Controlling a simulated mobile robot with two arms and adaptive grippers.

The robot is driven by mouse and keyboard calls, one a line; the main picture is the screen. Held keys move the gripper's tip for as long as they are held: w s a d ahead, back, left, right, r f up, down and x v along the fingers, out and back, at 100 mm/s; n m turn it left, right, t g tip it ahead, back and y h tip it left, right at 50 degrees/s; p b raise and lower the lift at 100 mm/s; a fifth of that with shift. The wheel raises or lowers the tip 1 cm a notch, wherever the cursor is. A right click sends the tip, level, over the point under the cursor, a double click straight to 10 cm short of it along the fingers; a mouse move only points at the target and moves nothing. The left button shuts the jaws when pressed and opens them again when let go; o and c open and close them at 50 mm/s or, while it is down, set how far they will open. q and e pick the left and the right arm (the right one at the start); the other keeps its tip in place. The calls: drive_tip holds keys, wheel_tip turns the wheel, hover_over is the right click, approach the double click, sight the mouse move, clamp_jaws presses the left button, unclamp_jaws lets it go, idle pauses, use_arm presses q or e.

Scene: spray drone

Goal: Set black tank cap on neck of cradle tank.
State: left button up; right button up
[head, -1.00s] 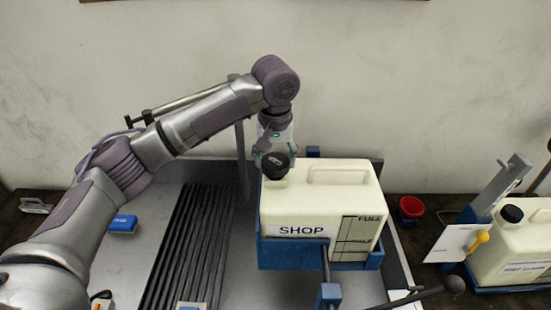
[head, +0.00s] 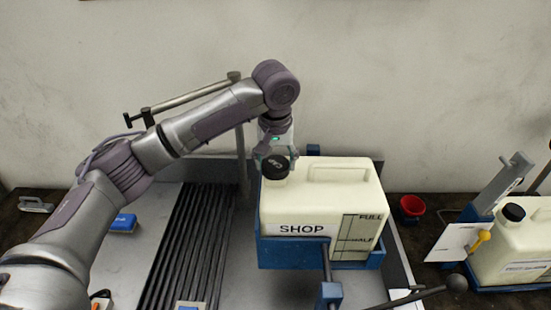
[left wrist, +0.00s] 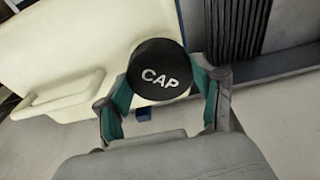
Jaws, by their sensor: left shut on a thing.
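The cradle tank (head: 330,205) is a cream jug marked SHOP, sitting in a blue cradle (head: 290,254) in the head view. It also shows at the upper left of the left wrist view (left wrist: 85,45). The black tank cap (head: 275,167) is at the neck at the tank's left end. The word CAP faces the left wrist camera (left wrist: 160,70). My left gripper (head: 274,158) comes down from above and behind, its green-lined fingers (left wrist: 160,92) shut on the cap's sides. The neck is hidden under the cap, so I cannot tell how it is seated. My right gripper is not in view.
A second cream tank (head: 518,245) with a black cap stands at the right. A red cup (head: 411,208) and a white card (head: 452,242) are near it. A ribbed black mat (head: 190,240) and a blue brush (head: 123,223) lie left of the cradle.

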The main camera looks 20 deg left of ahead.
sight(275, 170)
use_arm(q)
drive_tip(key=shift+f, duration=0.1)
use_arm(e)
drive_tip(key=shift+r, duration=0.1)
use_arm(q)
drive_tip(key=o, duration=1.1)
drive_tip(key=shift+o, duration=0.2)
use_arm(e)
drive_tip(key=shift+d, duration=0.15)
use_arm(q)
wheel_tip(275, 170, up, 12)
drive_tip(key=s, duration=0.1)
drive_tip(key=shift+s+d, duration=0.25)
drive_tip(key=shift+s, duration=0.15)
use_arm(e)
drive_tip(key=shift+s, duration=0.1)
use_arm(q)
drive_tip(key=shift+f, duration=0.15)
